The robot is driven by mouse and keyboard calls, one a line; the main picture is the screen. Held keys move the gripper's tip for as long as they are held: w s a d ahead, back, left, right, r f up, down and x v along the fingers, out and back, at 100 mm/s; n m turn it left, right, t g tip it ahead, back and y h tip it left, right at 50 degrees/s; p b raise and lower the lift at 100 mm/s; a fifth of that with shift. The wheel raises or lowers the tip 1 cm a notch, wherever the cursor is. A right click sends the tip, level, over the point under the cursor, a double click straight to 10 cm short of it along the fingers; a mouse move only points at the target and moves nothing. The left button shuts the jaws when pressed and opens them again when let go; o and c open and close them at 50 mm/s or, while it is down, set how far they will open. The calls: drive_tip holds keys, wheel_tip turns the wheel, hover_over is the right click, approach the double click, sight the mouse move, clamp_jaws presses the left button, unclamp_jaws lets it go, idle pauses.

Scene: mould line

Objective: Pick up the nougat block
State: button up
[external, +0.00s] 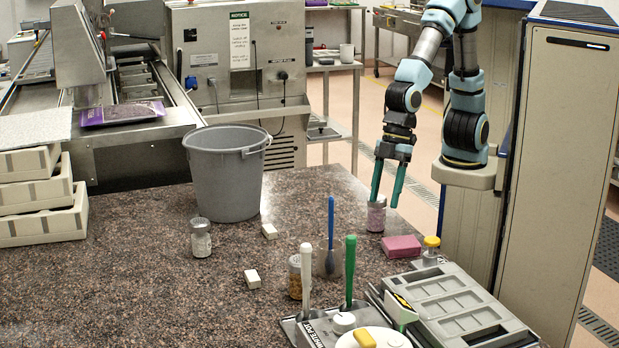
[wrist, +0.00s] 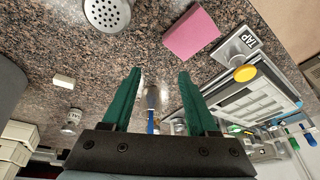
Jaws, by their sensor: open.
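The frames do not label the nougat block, and I cannot tell which block it is. A pink block (external: 401,246) lies flat on the speckled counter near its right edge, and shows at the upper right of the wrist view (wrist: 190,32). Two small off-white blocks lie further left, one behind (external: 269,231) and one in front (external: 252,280); one off-white block shows at left in the wrist view (wrist: 64,81). My gripper (external: 385,202) points down above the counter's right part, up and left of the pink block. Its green fingers (wrist: 159,71) are apart with nothing between them.
A lilac-filled shaker (external: 376,218) stands beneath my fingers, beside the pink block. Upright-handled tools (external: 331,230) stand in front. A grey bucket (external: 225,175) is behind left. The left-middle counter is mostly clear.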

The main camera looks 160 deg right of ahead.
drive_tip(key=shift+o, duration=0.7)
drive_tip(key=s+a+f+n+g, duration=0.2)
drive_tip(key=s+a+f, duration=0.1)
drive_tip(key=s+a, duration=0.5)
drive_tip(key=shift+s+f, duration=0.3)
drive_tip(key=shift+s, duration=0.65)
drive_tip(key=shift+o, duration=0.7)
drive_tip(key=shift+s+f, duration=0.1)
drive_tip(key=shift+s, duration=0.1)
drive_tip(key=shift+o, duration=1.4)
drive_tip(key=shift+w, duration=0.1)
